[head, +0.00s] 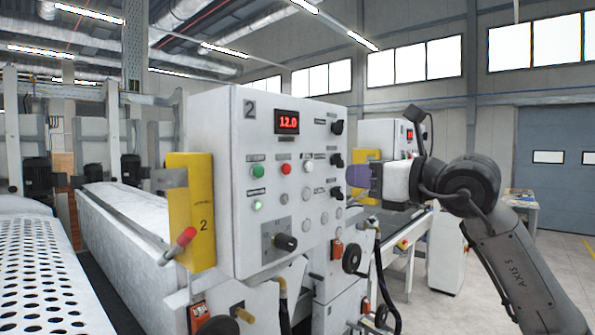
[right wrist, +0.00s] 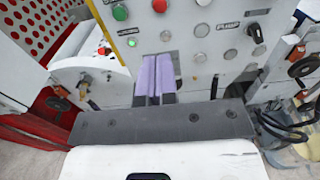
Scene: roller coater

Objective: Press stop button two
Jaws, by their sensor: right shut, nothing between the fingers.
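The grey control panel (head: 235,110) marked 2 faces me in the head view. Its red button (head: 286,169) sits between a green button (head: 257,171) and a white one (head: 308,167), below the red 12.0 display (head: 287,122). My right gripper (head: 352,176) is shut and empty, with purple fingers, at the right of the panel in the head view. In the right wrist view its fingers (right wrist: 157,62) point at the panel below the red button (right wrist: 160,5), with a visible gap in the picture; the green button (right wrist: 120,12) is to its left. My left gripper is not in view.
Several black knobs (head: 336,127) line the panel's right side, and a larger knob (head: 286,242) sits low. A yellow guard (head: 203,228) with a red-tipped lever (head: 178,245) stands at the panel's left. A handwheel (head: 353,258) is below right. Open floor lies farther right.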

